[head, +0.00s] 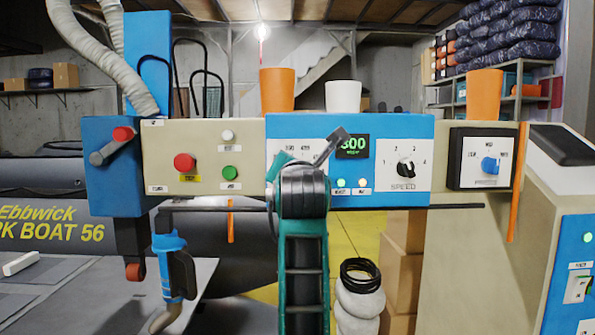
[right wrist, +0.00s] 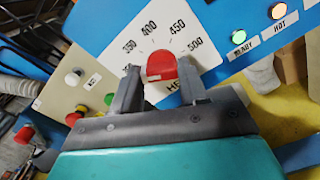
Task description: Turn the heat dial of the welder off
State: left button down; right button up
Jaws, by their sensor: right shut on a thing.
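The heat dial is a red knob (right wrist: 161,66) on a white scale plate (right wrist: 128,32) marked 350, 400, 450 and 500, seen in the right wrist view. My right gripper (right wrist: 159,82) has its two grey fingers on either side of the knob, shut on it. I cannot tell clearly where the knob points. In the head view my right gripper (head: 318,158) and wrist cover the dial on the welder's blue panel (head: 390,127). A green-lit display (head: 353,146) there seems to read 300. My left gripper is not in view.
A black speed knob (head: 405,169) and a blue knob (head: 489,165) sit right of the display. Red (head: 184,163) and green (head: 230,173) buttons are on the left. Cups, including a white one (head: 343,96), stand on top. Ready (right wrist: 238,37) and hot (right wrist: 278,11) lamps are lit.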

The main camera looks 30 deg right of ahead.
jog(key=shift+n+p, duration=1.85)
jog(key=shift+n, duration=2.05)
jog(key=o, duration=1.1)
jog(key=shift+c, duration=0.2)
jog(key=b+v, duration=0.1)
jog(key=v, duration=1.2)
